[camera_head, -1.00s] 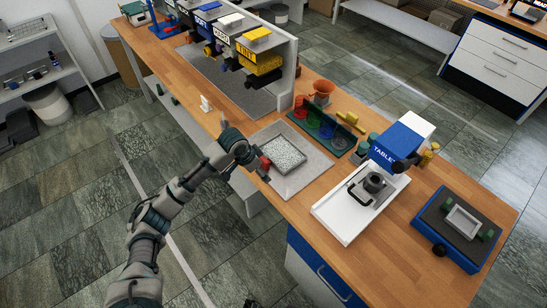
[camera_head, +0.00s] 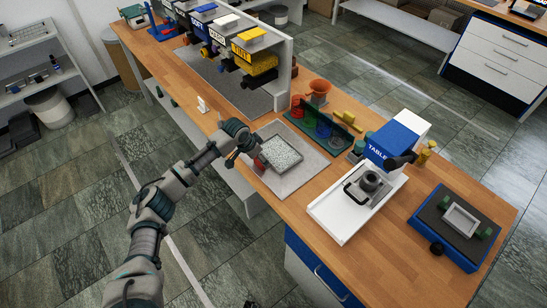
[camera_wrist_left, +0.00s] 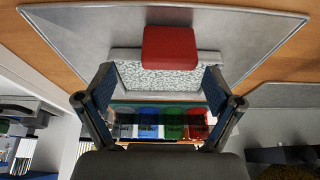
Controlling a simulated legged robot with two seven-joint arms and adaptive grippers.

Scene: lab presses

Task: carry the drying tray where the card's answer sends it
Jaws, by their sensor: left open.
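The drying tray (camera_head: 284,152) is a grey rectangular tray filled with speckled white granules. It sits over a grey mat (camera_head: 290,184) on the bench; I cannot tell whether it touches the mat. In the left wrist view the tray (camera_wrist_left: 160,78) shows with a red block-like handle (camera_wrist_left: 169,48) on its edge. My right gripper is out of view. No readable card shows.
A green rack with coloured cups (camera_head: 320,127) stands just behind the tray. A blue and white press marked TABLE (camera_head: 393,143) stands to the right, and a blue-based device (camera_head: 452,236) at far right. Several labelled presses (camera_head: 250,45) line the back left. A small white item (camera_head: 203,104) stands left.

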